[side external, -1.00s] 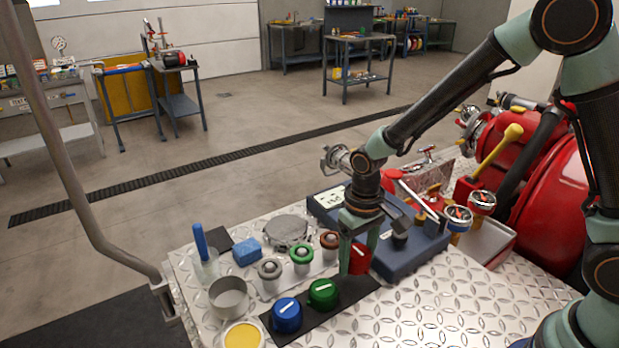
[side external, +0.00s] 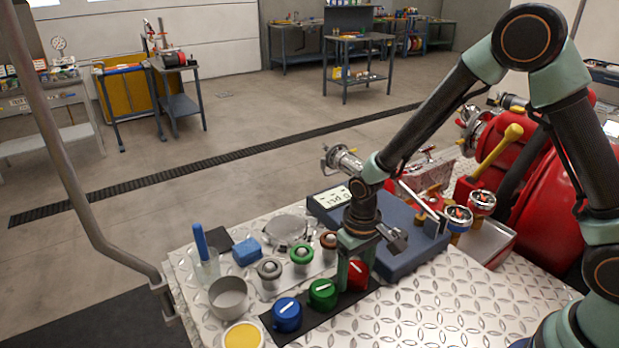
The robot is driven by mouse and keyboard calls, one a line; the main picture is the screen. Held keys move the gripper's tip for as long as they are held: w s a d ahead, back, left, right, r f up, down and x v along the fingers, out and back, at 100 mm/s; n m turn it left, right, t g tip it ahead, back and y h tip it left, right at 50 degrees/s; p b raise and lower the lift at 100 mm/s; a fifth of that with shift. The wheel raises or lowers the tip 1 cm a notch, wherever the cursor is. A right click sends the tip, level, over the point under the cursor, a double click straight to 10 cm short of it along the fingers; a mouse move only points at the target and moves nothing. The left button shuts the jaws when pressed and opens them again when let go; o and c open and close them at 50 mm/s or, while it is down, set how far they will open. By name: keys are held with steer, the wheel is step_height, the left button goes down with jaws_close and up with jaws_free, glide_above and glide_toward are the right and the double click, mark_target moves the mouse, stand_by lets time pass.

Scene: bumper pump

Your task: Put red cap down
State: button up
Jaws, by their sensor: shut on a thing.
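The red cap (side external: 358,273) is between the fingers of my gripper (side external: 356,279), which is shut on it. The fingers hide part of the cap. The cap is at the right end of the black mat (side external: 338,307), level with the other caps; I cannot tell whether its underside touches the mat. The green cap (side external: 322,294) and the blue cap (side external: 287,315) stand on the mat to its left, each with a white line on top.
Grey, green and brown-red fittings (side external: 301,255) stand behind the caps. A blue unit with a display (side external: 395,260) is close behind my gripper. A metal cup (side external: 229,297) and a yellow-filled tin (side external: 243,336) are at left. Bare tread plate (side external: 460,300) lies at right.

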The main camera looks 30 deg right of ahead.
mark_target(356, 267)
steer(key=o, duration=1.6)
steer(key=shift+f, duration=0.15)
steer(key=shift+c, duration=0.2)
step_height(356, 267, up, 12)
steer(key=shift+f, duration=0.1)
steer(key=s+d+r+t, duration=0.2)
steer(key=s+d+r, duration=0.2)
steer(key=r, duration=0.2)
steer(key=s+d+r+t, duration=0.3)
steer(key=s+d+r, duration=0.1)
steer(key=r, duration=0.3)
steer(key=shift+d+t, duration=0.3)
steer(key=shift+d, duration=0.2)
steer(key=shift+r, duration=0.15)
